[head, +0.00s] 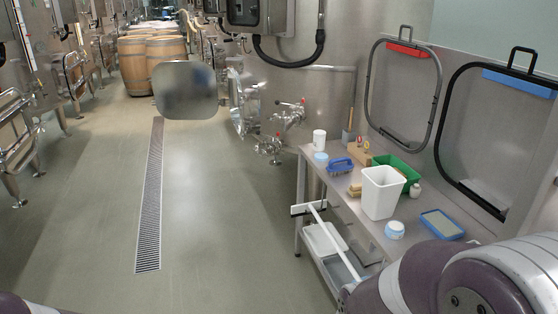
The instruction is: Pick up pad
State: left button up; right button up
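A flat, blue-edged rectangular item (441,224) with a greyish top lies at the near right end of the steel table; it may be the pad, but I cannot tell whether it is a pad or a shallow tray. A small tan block (355,190), like a sponge, lies left of the white bin. My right arm comes in at the lower right, in front of the table's near end, and its gripper is not visible. Only a sliver of my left arm shows at the bottom left corner; its gripper is out of view.
The steel table (302,195) also holds a white bin (381,194), green bin (408,172), blue brush (340,165), white cup (319,139) and white-blue jar (394,229). A white-handled tool (322,216) sticks out at its front. Floor left of it is clear, with a drain grate (150,200).

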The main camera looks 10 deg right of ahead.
aim_at(355, 189)
jog(key=i+j, duration=0.1)
jog(key=i, duration=0.8)
jog(key=i+j, duration=0.1)
jog(key=i, duration=0.8)
jog(key=i+z, duration=0.45)
jog(key=i+j+z, duration=0.1)
jog(key=z, duration=0.35)
jog(key=i+j+z, duration=0.25)
jog(key=i+z, duration=0.35)
jog(key=z, duration=0.35)
jog(key=i+z, duration=0.15)
jog(key=z, duration=0.3)
jog(key=i+j+z, duration=0.15)
jog(key=z, duration=0.35)
jog(key=i+j+z, duration=0.15)
jog(key=z, duration=0.35)
